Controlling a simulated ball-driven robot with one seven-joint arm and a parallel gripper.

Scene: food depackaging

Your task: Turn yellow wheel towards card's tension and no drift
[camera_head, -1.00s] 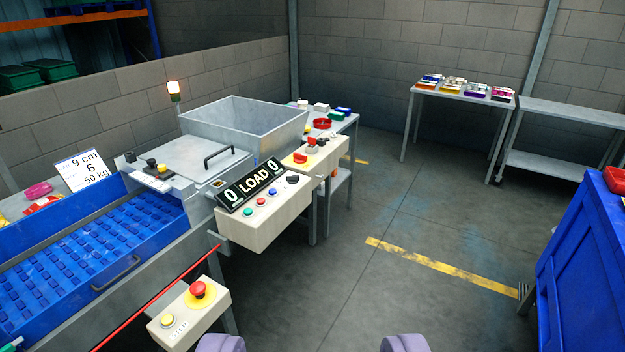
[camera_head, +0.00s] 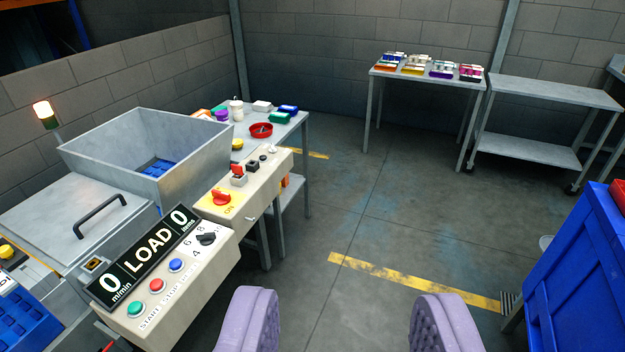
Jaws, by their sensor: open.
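My gripper (camera_head: 347,318) shows as two purple padded fingers at the bottom edge, wide apart with only floor between them. It is open and empty and touches nothing. No yellow wheel can be clearly made out. A small yellow knob (camera_head: 7,251) sits on the machine at the left edge, cut by the frame. The control box (camera_head: 190,290) stands left of my gripper. Its display (camera_head: 145,256) reads 0 LOAD 0. The card with 9 cm, 6 and 50 kg is out of view now.
A grey hopper (camera_head: 100,150) and a lidded machine top (camera_head: 50,215) fill the left. A red switch (camera_head: 221,197) sits on a yellow plate marked ON. Tables stand behind. The middle floor is clear.

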